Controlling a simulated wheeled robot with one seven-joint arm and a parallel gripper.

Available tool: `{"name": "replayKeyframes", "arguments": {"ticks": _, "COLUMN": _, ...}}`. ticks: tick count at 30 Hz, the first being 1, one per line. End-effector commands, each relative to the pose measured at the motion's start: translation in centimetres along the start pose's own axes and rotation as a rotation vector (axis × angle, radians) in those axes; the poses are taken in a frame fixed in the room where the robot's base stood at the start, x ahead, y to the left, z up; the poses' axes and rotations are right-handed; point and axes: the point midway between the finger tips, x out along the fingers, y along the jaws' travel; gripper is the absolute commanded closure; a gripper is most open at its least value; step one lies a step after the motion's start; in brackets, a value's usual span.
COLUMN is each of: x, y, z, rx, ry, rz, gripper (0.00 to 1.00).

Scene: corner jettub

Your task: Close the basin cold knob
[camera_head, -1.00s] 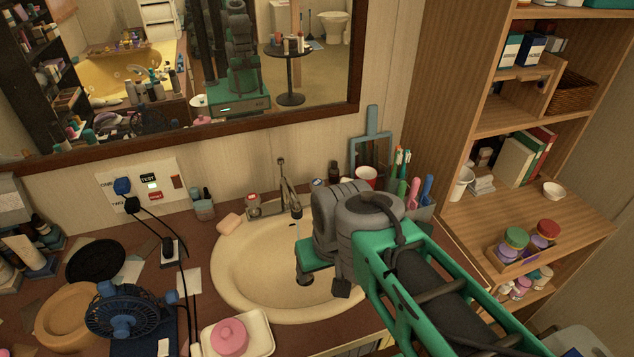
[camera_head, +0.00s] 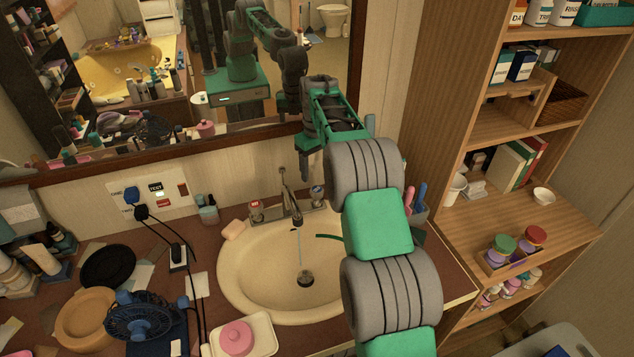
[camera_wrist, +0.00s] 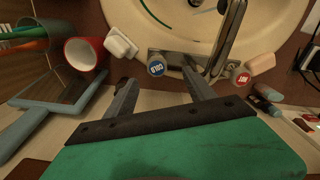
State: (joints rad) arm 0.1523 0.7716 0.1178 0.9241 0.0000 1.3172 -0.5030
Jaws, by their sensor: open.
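The basin cold knob (camera_head: 317,192) has a blue cap and sits right of the faucet (camera_head: 291,205) in the head view. In the wrist view the cold knob (camera_wrist: 156,68) lies between and just beyond the fingertips of my open gripper (camera_wrist: 159,80). I cannot tell whether a finger touches it. The red-capped hot knob (camera_head: 256,208) is on the other side of the spout; it also shows in the wrist view (camera_wrist: 241,77). A thin pale streak like running water falls from the spout into the basin (camera_head: 250,285). My arm hides the basin's right side.
A red cup (camera_wrist: 86,54), a blue-framed object (camera_wrist: 48,97) and a brush holder (camera_wrist: 25,35) stand close to my gripper. The mirror (camera_head: 130,70) is behind the faucet. A soap bar (camera_head: 233,230) lies left of the basin. A wooden shelf (camera_head: 500,215) stands at right.

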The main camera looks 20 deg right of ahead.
Motion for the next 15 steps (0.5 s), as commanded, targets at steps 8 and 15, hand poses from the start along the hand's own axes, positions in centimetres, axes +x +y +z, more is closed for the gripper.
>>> {"name": "replayKeyframes", "arguments": {"ticks": 8, "x": 2.7, "y": 0.9, "z": -0.6, "rx": -0.018, "ry": -0.013, "rz": -0.007, "gripper": 0.37}}
{"name": "replayKeyframes", "arguments": {"ticks": 15, "x": 7.1, "y": 0.9, "z": -0.5, "rx": -0.017, "ry": -0.012, "rz": -0.007, "gripper": 0.37}}
